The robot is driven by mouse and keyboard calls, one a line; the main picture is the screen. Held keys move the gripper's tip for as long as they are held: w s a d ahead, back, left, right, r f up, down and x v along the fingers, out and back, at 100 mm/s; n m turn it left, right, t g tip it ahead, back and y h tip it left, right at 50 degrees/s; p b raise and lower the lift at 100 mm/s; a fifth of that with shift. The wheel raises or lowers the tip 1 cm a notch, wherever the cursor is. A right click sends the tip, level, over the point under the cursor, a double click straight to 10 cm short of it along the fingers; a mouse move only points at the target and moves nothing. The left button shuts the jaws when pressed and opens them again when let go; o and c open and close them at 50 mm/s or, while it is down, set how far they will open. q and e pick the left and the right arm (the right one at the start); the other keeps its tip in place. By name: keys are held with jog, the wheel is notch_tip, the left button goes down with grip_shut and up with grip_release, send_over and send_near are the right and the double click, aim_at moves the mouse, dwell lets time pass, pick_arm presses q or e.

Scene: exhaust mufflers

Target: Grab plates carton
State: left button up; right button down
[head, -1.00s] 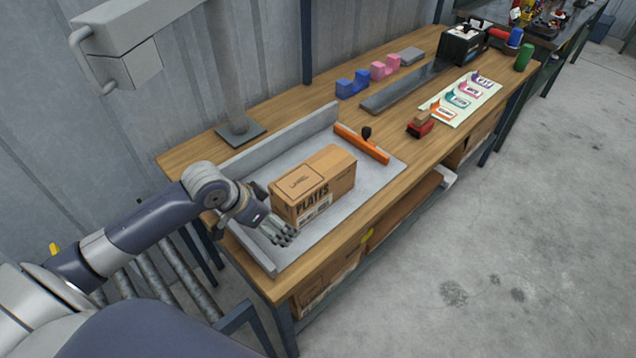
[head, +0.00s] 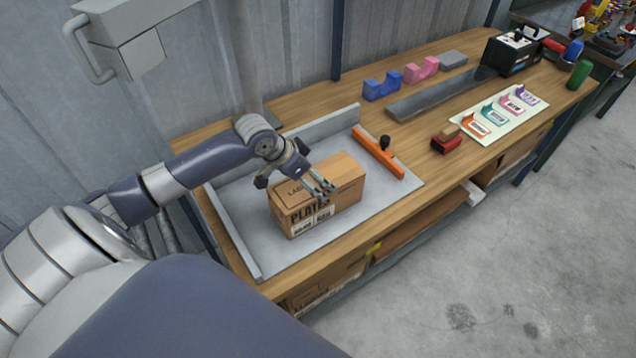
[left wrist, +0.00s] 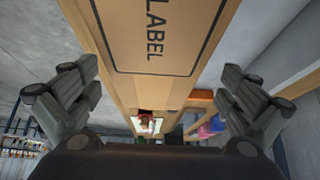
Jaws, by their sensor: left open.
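The plates carton (head: 346,187) is a brown cardboard box with "PLATES" on its front side and a "LABEL" outline on top. It rests on the grey metal tray (head: 238,232) on the wooden bench. My left gripper (head: 322,191) is over the carton's top in the head view, its fingers hiding part of the top and front. In the left wrist view the carton (left wrist: 155,35) fills the upper middle between the spread, empty fingers (left wrist: 155,100). I cannot tell whether the fingers touch it. My right gripper is not in view.
An orange bar with a black knob (head: 378,152) lies just right of the carton. A red stamp-like block (head: 446,145), a card with coloured labels (head: 500,113) and blue (head: 382,87) and pink (head: 421,71) holders sit farther along. The tray's raised edges stand behind and left.

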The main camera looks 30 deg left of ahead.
pick_arm(q)
jog(key=shift+w+d+f, duration=0.15)
jog(key=shift+w+f, duration=0.05)
jog(key=shift+f, duration=0.1)
jog(key=shift+w+d+f, duration=0.15)
jog(key=shift+f, duration=0.1)
jog(key=x, duration=0.2)
jog(key=p+x, duration=0.1)
jog(key=x, duration=0.1)
jog(key=shift+s+d+f+p, duration=0.1)
jog(key=shift+s+f+p, duration=0.15)
jog(key=shift+f+p, duration=0.1)
jog(key=shift+w+f, duration=0.15)
jog(key=shift+f, duration=0.15)
jog(key=shift+c, duration=0.6)
jog(key=c, duration=0.9)
jog(key=shift+s+d, duration=0.1)
jog(key=shift+s, duration=0.15)
jog(key=c, duration=0.8)
jog(key=shift+o, duration=0.2)
jog(key=shift+r, duration=0.1)
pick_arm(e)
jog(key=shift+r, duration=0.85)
